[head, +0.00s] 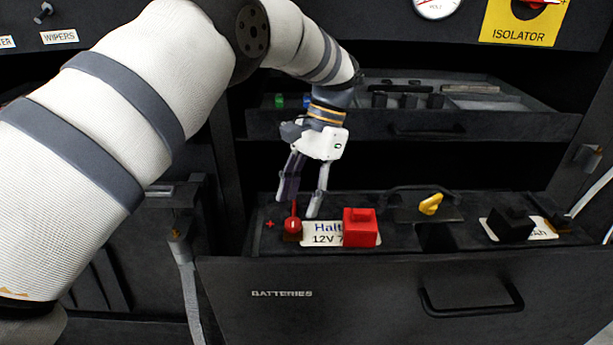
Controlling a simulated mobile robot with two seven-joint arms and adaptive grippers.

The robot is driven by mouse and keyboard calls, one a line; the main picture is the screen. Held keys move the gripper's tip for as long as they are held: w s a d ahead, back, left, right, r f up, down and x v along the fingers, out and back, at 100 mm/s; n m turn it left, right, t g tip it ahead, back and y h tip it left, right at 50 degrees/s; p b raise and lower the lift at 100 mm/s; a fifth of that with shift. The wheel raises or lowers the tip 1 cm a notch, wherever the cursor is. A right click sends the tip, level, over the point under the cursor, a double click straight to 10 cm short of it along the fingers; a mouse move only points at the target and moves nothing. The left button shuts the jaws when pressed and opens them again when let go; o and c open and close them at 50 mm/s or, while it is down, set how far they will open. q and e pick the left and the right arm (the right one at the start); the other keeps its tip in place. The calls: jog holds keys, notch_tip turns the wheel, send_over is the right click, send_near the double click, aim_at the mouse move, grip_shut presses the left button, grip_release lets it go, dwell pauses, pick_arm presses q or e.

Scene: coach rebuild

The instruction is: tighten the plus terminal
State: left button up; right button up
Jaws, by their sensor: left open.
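The battery sits in the open drawer marked BATTERIES. My left gripper (299,207) comes down from above, open, with its two fingers apart around the top of the red upright piece or just behind it; I cannot tell which. Nothing shows between the fingers except that red piece. A red block (360,228), perhaps a terminal cover, stands right of the terminal, partly over the white label. My right gripper is not in view.
A yellow piece (430,204) lies near the battery's black handle. A black block (510,225) and cables are at the right end. A tool drawer (480,125) stands open above, behind my left wrist. The drawer front (370,300) rises close before the battery.

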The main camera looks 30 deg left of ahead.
pick_arm(q)
jog(key=v, duration=0.8)
jog(key=shift+r, duration=0.1)
